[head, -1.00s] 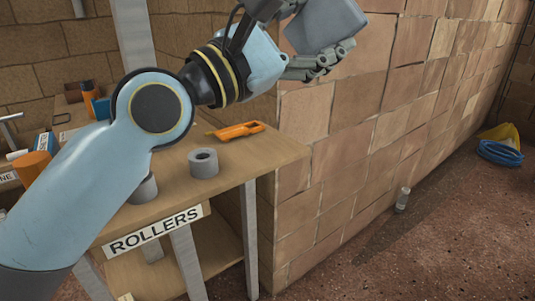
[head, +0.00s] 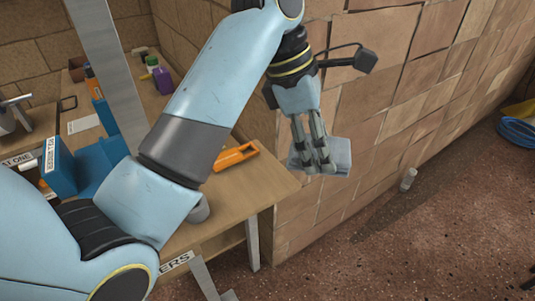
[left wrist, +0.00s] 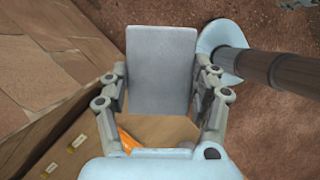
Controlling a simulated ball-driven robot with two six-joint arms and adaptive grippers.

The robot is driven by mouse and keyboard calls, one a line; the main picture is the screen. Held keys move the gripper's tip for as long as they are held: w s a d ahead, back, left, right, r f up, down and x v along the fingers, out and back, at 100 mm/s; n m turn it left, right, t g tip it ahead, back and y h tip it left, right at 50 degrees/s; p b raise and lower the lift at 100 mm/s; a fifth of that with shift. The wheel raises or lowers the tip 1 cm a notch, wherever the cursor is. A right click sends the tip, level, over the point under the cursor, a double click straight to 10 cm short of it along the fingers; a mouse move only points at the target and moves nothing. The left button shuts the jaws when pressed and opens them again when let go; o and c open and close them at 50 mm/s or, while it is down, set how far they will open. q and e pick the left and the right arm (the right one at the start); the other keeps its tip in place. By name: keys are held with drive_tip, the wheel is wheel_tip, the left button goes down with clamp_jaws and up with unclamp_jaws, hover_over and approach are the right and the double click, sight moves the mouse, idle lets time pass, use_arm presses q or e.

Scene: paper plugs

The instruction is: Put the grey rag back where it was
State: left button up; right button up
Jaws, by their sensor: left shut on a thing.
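The grey rag (head: 340,158) is a flat, pale grey, roughly rectangular piece. My left gripper (head: 318,168) is shut on it and holds it in the air by the brick wall, just beyond the right end of the wooden table. In the left wrist view the rag (left wrist: 162,68) lies between the two fingers of my left gripper (left wrist: 162,95), above part of the tabletop. My right gripper is not in view.
The wooden table (head: 225,190) carries an orange tool (head: 238,156), a grey roller (head: 199,211) partly behind my left arm, and blue holders (head: 92,160). A small clear container (head: 408,179) and a blue coil (head: 520,133) lie on the open floor.

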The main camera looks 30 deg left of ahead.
use_arm(q)
drive_tip(key=p, duration=0.1)
hover_over(263, 182)
drive_tip(key=f, duration=0.6)
drive_tip(key=shift+s+a+f, duration=0.1)
drive_tip(key=shift+a+f, duration=0.05)
drive_tip(key=shift+a, duration=0.25)
drive_tip(key=shift+a+f, duration=0.15)
drive_tip(key=shift+a, duration=0.05)
drive_tip(key=shift+s+f, duration=0.1)
drive_tip(key=shift+f, duration=0.15)
wheel_tip(263, 182, down, 4)
drive_tip(key=shift+r, duration=0.15)
drive_tip(key=o, duration=1)
drive_tip(key=shift+o, duration=0.2)
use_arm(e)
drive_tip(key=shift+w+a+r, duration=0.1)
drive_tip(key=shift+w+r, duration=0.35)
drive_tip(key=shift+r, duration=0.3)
